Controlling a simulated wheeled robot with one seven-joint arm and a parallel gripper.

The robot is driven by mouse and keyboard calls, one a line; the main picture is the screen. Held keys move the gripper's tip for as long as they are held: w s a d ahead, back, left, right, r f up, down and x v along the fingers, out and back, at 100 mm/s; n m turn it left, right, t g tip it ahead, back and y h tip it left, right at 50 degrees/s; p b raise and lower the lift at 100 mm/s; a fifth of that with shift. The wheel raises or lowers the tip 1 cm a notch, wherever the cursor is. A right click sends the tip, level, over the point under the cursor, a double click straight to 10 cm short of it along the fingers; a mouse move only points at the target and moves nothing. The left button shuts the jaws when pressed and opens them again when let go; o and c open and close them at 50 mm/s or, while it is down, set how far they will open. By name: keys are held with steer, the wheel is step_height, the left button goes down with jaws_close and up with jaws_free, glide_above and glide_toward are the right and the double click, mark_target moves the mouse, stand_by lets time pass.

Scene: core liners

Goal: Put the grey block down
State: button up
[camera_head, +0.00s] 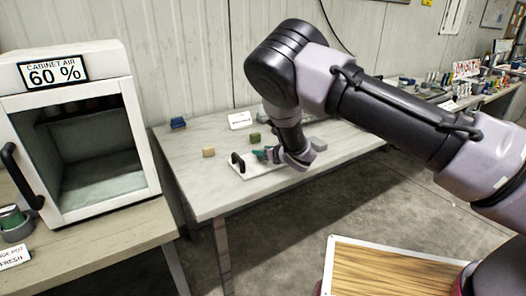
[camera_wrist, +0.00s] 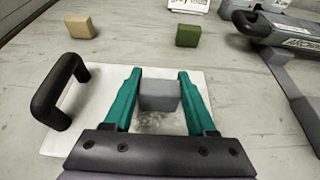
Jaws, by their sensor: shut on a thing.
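My gripper (camera_wrist: 158,100) has teal fingers on both sides of a grey block (camera_wrist: 159,95) and is shut on it. The block is over a white board (camera_wrist: 195,85) with a black handle (camera_wrist: 60,92) at its left end. I cannot tell whether the block touches the board. In the head view my gripper (camera_head: 268,155) is low over the white board (camera_head: 245,172) on the table, and the block is not clearly visible there.
A tan block (camera_wrist: 79,27) and a green block (camera_wrist: 187,36) stand behind the board. A blue block (camera_head: 178,123) and a white sign (camera_head: 240,120) are further back on the table (camera_head: 215,195). An open white cabinet (camera_head: 90,150) stands at the left.

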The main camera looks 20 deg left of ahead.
steer(key=o, duration=1.3)
steer(key=shift+f, duration=0.1)
steer(key=shift+r, duration=0.2)
steer(key=v, duration=1.2)
steer(key=w+d+r+m+t+h, duration=0.1)
steer(key=w+d+r+m+h, duration=0.3)
steer(key=d+r+m, duration=0.5)
steer(key=w+d+r+m+t+h, duration=0.1)
steer(key=w+d+r+m+h, duration=0.1)
steer(key=w+d+r+m, duration=0.6)
steer(key=s+d+r+m+g+h, duration=0.1)
steer(key=s+d+r+m, duration=0.35)
steer(key=d+m, duration=0.3)
steer(key=s+d+r+m+g+h, duration=0.1)
steer(key=s+d+r+m, duration=0.2)
steer(key=d+r+m, duration=0.35)
steer(key=s+d+r+m, duration=0.3)
steer(key=s+m, duration=0.3)
steer(key=s, duration=0.2)
steer(key=s+d+r+m+g, duration=0.1)
steer(key=s+d+r+m, duration=0.2)
steer(key=s+d+m, duration=0.2)
steer(key=s+d+r+m, duration=0.3)
steer(key=s+m, duration=0.5)
steer(key=s, duration=0.4)
steer(key=shift+d+g, duration=0.4)
steer(key=shift+d, duration=0.05)
